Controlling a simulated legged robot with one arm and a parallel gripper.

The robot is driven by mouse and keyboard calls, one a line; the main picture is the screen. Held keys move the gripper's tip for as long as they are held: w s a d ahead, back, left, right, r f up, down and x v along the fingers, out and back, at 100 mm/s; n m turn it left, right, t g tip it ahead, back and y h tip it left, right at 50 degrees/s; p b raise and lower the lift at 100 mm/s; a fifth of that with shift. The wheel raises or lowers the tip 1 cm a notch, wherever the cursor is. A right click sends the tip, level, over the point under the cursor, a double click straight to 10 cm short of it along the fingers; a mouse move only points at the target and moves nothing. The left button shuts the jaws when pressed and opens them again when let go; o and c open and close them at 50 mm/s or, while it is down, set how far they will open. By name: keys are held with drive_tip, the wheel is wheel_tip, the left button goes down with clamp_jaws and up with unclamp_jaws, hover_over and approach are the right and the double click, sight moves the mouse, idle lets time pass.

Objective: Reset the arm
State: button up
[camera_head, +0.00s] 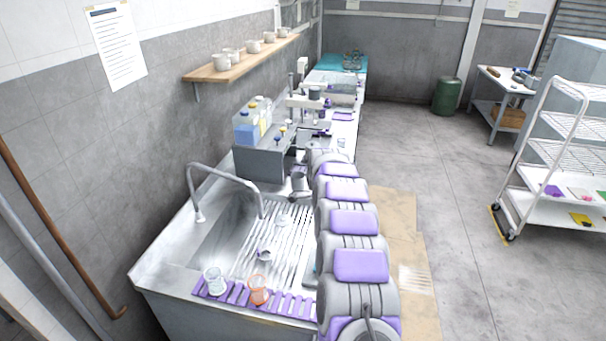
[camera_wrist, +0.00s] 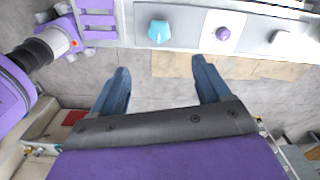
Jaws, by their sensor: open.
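My arm (camera_head: 352,225) stretches away from the bottom of the head view along the right side of the sink counter. Its far end lies near the crowded middle of the counter, and I cannot make out the gripper there. In the wrist view my gripper (camera_wrist: 160,64) is open, with two blue fingers spread wide and nothing between them. No buffing brush can be clearly told in either view.
The steel sink (camera_head: 225,235) holds a drying rack. Two beakers stand on a purple slatted strip (camera_head: 235,297) at its front. A wall shelf (camera_head: 240,65) holds several cups. A wire cart (camera_head: 560,140) stands right; the floor (camera_head: 450,200) between is clear. A teal object (camera_wrist: 158,31) lies on the counter.

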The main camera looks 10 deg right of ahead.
drive_tip(key=s+a+r+n+b, duration=0.15)
drive_tip(key=s+r+n, duration=0.4)
drive_tip(key=s, duration=0.55)
drive_tip(key=s+a+r+n+b, duration=0.1)
drive_tip(key=s+r+n+b, duration=0.35)
drive_tip(key=s, duration=0.75)
drive_tip(key=s+d+f+n+g+b, duration=0.1)
drive_tip(key=s+n, duration=0.3)
drive_tip(key=s, duration=1.1)
drive_tip(key=s+d+f+n+b, duration=0.2)
drive_tip(key=s+f+n, duration=0.1)
drive_tip(key=s, duration=1.2)
drive_tip(key=shift+s+d+f+n+g, duration=0.25)
drive_tip(key=shift+d+f+n+g, duration=0.15)
drive_tip(key=shift+n, duration=0.5)
